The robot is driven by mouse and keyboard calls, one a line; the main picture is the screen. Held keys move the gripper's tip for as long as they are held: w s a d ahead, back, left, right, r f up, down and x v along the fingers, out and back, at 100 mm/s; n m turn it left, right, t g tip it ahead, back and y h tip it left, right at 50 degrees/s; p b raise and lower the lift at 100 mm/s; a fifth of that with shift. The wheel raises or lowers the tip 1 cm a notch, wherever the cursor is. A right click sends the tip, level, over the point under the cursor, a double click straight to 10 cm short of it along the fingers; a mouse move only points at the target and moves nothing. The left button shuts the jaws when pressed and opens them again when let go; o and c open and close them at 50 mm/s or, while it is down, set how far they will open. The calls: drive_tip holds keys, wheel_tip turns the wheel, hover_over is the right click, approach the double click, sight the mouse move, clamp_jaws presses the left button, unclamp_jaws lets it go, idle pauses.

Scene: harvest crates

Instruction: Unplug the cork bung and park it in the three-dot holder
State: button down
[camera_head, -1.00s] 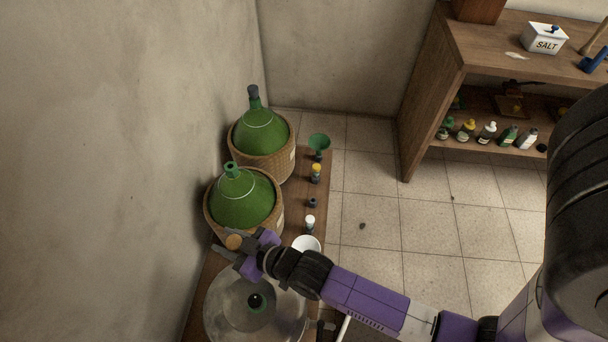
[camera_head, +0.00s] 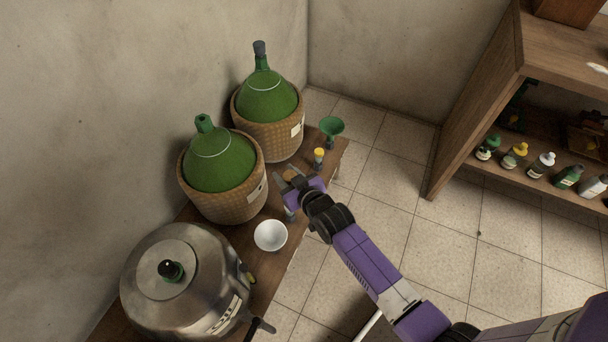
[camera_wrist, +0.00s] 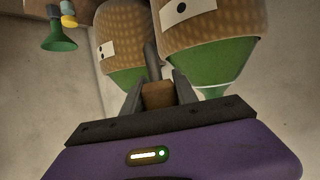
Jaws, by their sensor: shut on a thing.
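My gripper (camera_head: 287,180) is shut on the brown cork bung (camera_wrist: 158,95), which shows between the fingers in the wrist view. In the head view the bung is hard to make out. The gripper hangs over the right side of the bench, beside the near green demijohn (camera_head: 220,163), whose neck is open. The small holders stand in a row along the bench's right edge. One holds a yellow-topped stopper (camera_head: 319,154); another (camera_head: 290,214) is partly hidden below my gripper. Their dot marks are too small to read.
The far demijohn (camera_head: 268,101) has a dark stopper. A green funnel (camera_head: 332,126) stands at the bench's far right corner. A white bowl (camera_head: 270,235) and a large steel vessel (camera_head: 148,289) stand nearer. A shelf (camera_head: 480,90) with bottles is at right.

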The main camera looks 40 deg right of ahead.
drive_tip(key=w+d+f+m+h+b, duration=0.1)
drive_tip(key=w+d+f+b, duration=0.2)
drive_tip(key=d+f+b, duration=0.3)
drive_tip(key=w+d+f+m+h+b, duration=0.1)
drive_tip(key=w+d+f+m+b, duration=0.1)
drive_tip(key=w+d+f+b, duration=0.2)
drive_tip(key=d+f+b, duration=0.3)
drive_tip(key=d+f, duration=0.1)
drive_tip(key=f, duration=0.1)
drive_tip(key=shift+f+g+h, duration=0.15)
drive_tip(key=shift+g+h, duration=0.25)
drive_tip(key=shift+a, duration=0.1)
drive_tip(key=shift+f+b, duration=2.6)
drive_tip(key=shift+f, duration=0.3)
drive_tip(key=shift+f+b, duration=2.05)
drive_tip(key=shift+f, duration=0.2)
drive_tip(key=c, duration=0.9)
unclamp_jaws()
drive_tip(key=shift+p+v, duration=1.85)
drive_tip(key=shift+v, duration=2.05)
